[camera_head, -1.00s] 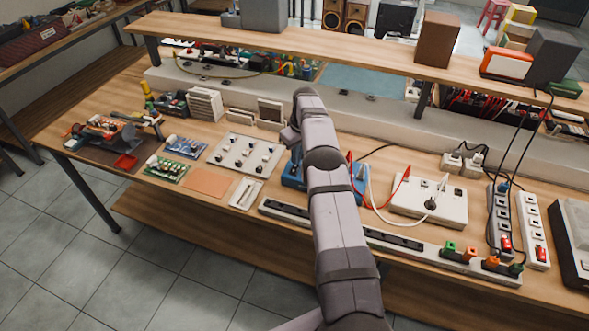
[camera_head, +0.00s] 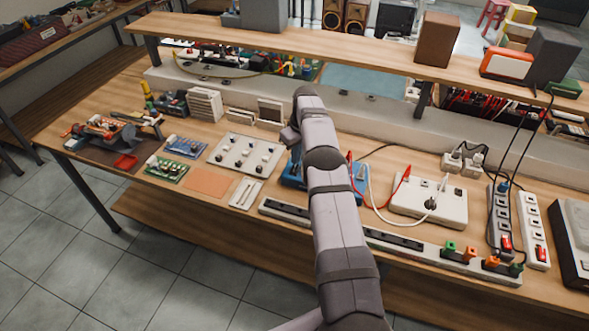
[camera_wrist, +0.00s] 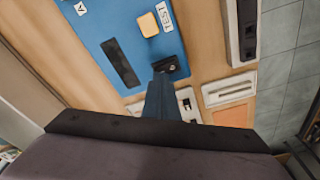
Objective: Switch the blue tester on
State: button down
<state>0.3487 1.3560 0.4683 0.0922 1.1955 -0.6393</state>
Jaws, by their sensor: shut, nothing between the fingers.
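The blue tester (camera_head: 292,176) lies on the bench in the head view, largely hidden behind my arm. In the wrist view its blue face (camera_wrist: 110,22) fills the upper middle, with a yellow square part (camera_wrist: 148,25), a long black slot (camera_wrist: 121,63), a "TEST" label (camera_wrist: 165,16) and a "V" label (camera_wrist: 80,8). A small black switch (camera_wrist: 174,67) sits near the face's edge. My gripper (camera_wrist: 161,82) is shut and empty, its tips right by the switch and overlapping it in the picture. I cannot tell whether they touch, nor the switch's position.
A white box (camera_head: 430,203) with red and white leads stands to the right of the tester. A panel with knobs (camera_head: 243,152) lies to its left. A long socket strip (camera_head: 395,242) runs along the front edge. A raised shelf (camera_head: 350,46) spans the back.

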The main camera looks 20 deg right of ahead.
jog(key=shift+s+f+b, duration=0.1)
jog(key=shift+f+b, duration=0.6)
jog(key=shift+f, duration=0.15)
dwell(0.4)
jog(key=shift+r+p, duration=2.1)
jog(key=shift+r, duration=1.5)
